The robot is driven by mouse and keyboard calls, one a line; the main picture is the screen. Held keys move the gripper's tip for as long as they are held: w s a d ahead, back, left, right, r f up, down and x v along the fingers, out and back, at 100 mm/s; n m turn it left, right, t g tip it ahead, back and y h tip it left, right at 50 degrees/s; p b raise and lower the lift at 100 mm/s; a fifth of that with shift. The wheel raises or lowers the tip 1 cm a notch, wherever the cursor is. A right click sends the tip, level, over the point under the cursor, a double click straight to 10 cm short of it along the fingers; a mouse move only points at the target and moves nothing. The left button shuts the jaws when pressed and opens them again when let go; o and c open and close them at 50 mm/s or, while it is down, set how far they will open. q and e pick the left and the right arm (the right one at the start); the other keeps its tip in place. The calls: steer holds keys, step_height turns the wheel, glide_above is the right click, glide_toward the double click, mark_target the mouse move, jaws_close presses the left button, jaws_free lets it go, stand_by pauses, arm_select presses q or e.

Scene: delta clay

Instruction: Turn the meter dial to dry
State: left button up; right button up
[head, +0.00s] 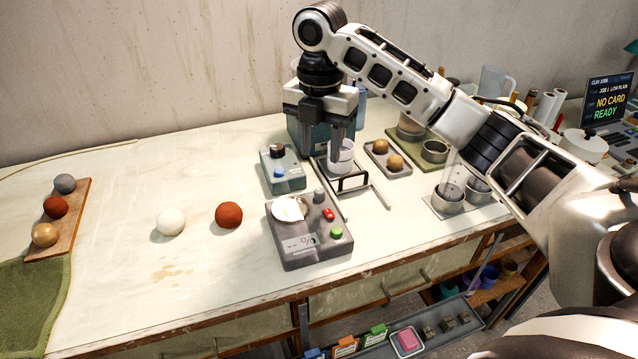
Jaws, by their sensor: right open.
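A grey box device (312,247) with a percent-like mark on its front stands near the table's front edge; it looks like the meter. On its top are a white round disc (288,208), a small grey knob (319,195), a red switch (328,214) and a green button (337,232). The dial's setting is too small to read. My right gripper (336,150) points down, open, behind the grey box and apart from its controls. A white cup (341,158) shows near its fingertips; whether they touch cannot be told. My left gripper is out of view.
A smaller teal box (283,172) with a dark knob and blue button stands behind the meter. A larger teal machine (305,135) is partly hidden by my arm. White (171,222) and red-brown (229,214) balls lie left of the meter, with clear table around them.

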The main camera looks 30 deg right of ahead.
mark_target(320, 190)
step_height(320, 190, down, 10)
steer(key=shift+r+p, duration=0.2)
steer(key=shift+p, duration=0.1)
jaws_close()
